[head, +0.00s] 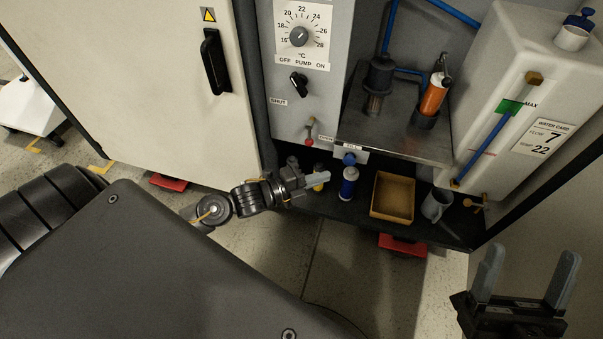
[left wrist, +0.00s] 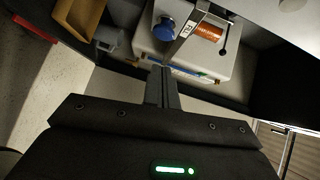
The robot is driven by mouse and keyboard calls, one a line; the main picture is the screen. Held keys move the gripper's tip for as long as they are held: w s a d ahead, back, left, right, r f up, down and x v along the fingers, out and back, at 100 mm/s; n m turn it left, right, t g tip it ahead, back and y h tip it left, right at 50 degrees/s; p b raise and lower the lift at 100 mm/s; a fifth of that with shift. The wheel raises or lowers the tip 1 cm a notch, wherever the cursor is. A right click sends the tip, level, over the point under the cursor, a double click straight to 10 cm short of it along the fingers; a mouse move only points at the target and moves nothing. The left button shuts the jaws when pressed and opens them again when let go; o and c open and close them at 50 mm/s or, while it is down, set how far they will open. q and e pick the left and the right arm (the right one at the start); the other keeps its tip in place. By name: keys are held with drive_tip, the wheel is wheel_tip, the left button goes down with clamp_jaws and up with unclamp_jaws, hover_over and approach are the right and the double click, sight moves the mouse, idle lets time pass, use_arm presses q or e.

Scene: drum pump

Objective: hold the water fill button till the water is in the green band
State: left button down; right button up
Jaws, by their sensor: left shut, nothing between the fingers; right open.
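The blue fill button (head: 349,159) sits on a small bracket labelled FILL under the metal shelf; it shows in the left wrist view (left wrist: 164,30). My left gripper (head: 328,177) is shut and empty, just left of and below the button. In the left wrist view its closed fingertips (left wrist: 162,70) point toward the button, with a visible gap. The white water tank (head: 545,75) has a slanted sight tube. Blue water (head: 485,148) fills it up to about the lower edge of the green band (head: 509,107). My right gripper (head: 528,262) is open and empty at the lower right.
A blue bottle (head: 348,184), a tan tray (head: 393,197) and a grey mug (head: 436,204) stand on the dark lower shelf. The metal shelf (head: 395,137) above holds an orange cylinder (head: 433,96). A control panel (head: 306,75) with a dial is at left.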

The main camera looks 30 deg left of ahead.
use_arm(q)
drive_tip(key=v, duration=0.5)
drive_tip(key=shift+s+d+p, duration=0.1)
drive_tip(key=shift+d+p, duration=0.05)
drive_tip(key=shift+p, duration=0.2)
use_arm(e)
drive_tip(key=shift+w+a+f+g, duration=0.5)
drive_tip(key=shift+a+g, duration=0.2)
drive_tip(key=shift+g, duration=0.3)
